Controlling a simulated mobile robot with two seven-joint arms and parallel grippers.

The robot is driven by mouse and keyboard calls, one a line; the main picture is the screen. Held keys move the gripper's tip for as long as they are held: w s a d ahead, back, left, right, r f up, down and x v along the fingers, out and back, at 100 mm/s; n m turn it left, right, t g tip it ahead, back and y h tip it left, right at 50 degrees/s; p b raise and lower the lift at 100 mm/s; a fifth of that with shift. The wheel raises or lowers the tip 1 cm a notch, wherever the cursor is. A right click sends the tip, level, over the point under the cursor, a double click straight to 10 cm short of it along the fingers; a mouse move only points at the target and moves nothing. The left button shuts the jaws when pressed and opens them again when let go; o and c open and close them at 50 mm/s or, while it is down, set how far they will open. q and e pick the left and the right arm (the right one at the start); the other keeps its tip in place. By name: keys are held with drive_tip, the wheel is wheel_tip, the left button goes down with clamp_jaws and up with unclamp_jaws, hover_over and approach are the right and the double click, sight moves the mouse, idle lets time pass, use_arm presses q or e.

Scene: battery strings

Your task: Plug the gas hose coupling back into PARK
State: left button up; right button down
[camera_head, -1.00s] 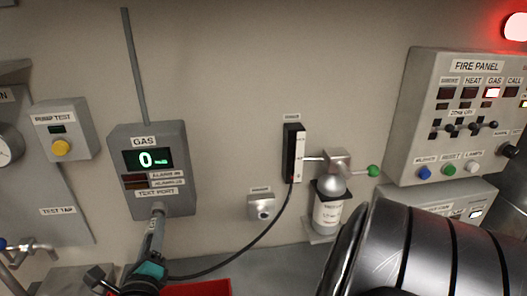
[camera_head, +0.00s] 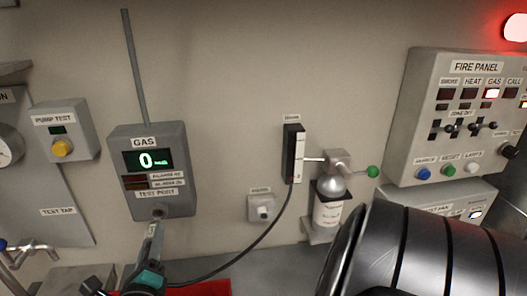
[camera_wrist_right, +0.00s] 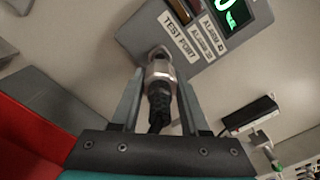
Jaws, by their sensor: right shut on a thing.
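My right gripper (camera_head: 152,262) is shut on the silver gas hose coupling (camera_wrist_right: 160,72), which sits between its two fingers in the right wrist view. The coupling's front end is just below the TEST PORT opening (camera_head: 158,211) of the gas unit. In the head view a small gap seems to show between them. A black hose (camera_head: 245,247) runs from the coupling to a black and white holder (camera_head: 292,155) on the wall. A small grey wall socket (camera_head: 261,208) is right of the gas unit; its label is too small to read. My left gripper is not in view.
The gas unit (camera_head: 127,165) reads 0. A bottle (camera_head: 328,207) with a green-knobbed valve stands right of the socket. A red surface (camera_wrist_right: 30,130) lies below the gripper. The fire panel (camera_head: 400,150) is at the right. The wall between gas unit and socket is clear.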

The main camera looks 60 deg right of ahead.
sight(146, 258)
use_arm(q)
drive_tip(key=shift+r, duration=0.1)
use_arm(e)
drive_tip(key=shift+v, duration=2.55)
drive_tip(key=shift+d, duration=0.1)
